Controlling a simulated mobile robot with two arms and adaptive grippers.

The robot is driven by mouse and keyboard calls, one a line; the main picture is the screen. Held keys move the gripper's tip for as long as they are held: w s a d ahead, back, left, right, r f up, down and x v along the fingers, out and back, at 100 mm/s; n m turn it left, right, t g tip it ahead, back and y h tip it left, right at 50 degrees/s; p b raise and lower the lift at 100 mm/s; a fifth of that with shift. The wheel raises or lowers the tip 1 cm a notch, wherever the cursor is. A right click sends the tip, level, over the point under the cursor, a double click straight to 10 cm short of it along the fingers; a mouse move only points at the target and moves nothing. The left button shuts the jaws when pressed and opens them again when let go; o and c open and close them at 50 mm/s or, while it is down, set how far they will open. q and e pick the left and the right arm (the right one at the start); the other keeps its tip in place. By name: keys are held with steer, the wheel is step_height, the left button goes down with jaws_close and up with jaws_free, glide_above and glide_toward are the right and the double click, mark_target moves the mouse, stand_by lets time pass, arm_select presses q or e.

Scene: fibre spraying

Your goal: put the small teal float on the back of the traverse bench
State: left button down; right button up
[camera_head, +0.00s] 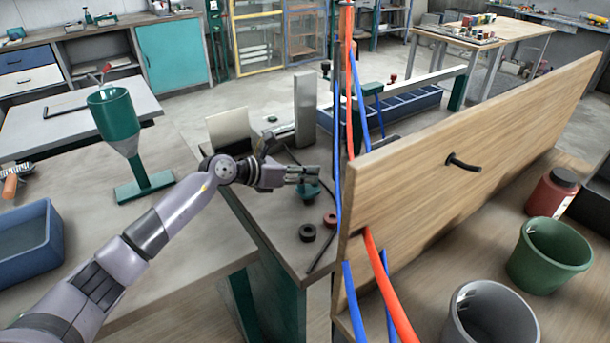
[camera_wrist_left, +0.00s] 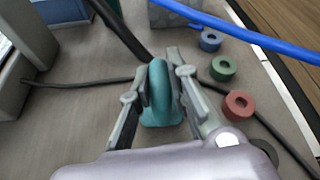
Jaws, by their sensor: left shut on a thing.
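The small teal float (camera_wrist_left: 160,95) is between the two fingers of my left gripper (camera_wrist_left: 158,88) in the wrist view, with its rounded top toward the camera. In the head view my left gripper (camera_head: 305,175) is over the grey bench top, and a teal part of the float (camera_head: 307,190) shows just under its fingers. The gripper is shut on the float. I cannot tell whether the float touches the bench. The traverse bench (camera_head: 262,205) has a grey top and teal legs. My right gripper is not in view.
A black ring (camera_head: 307,232) and a red ring (camera_head: 330,219) lie near the gripper. The wrist view also shows a green ring (camera_wrist_left: 223,67) and a blue ring (camera_wrist_left: 210,40). Blue and orange hoses (camera_head: 349,90) hang beside the bench. A wooden panel (camera_head: 470,150) stands on the right.

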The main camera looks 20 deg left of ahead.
arm_select(q)
steer(key=shift+f, duration=0.55)
steer(key=shift+f, duration=0.2)
steer(key=c, duration=1.5)
jaws_free()
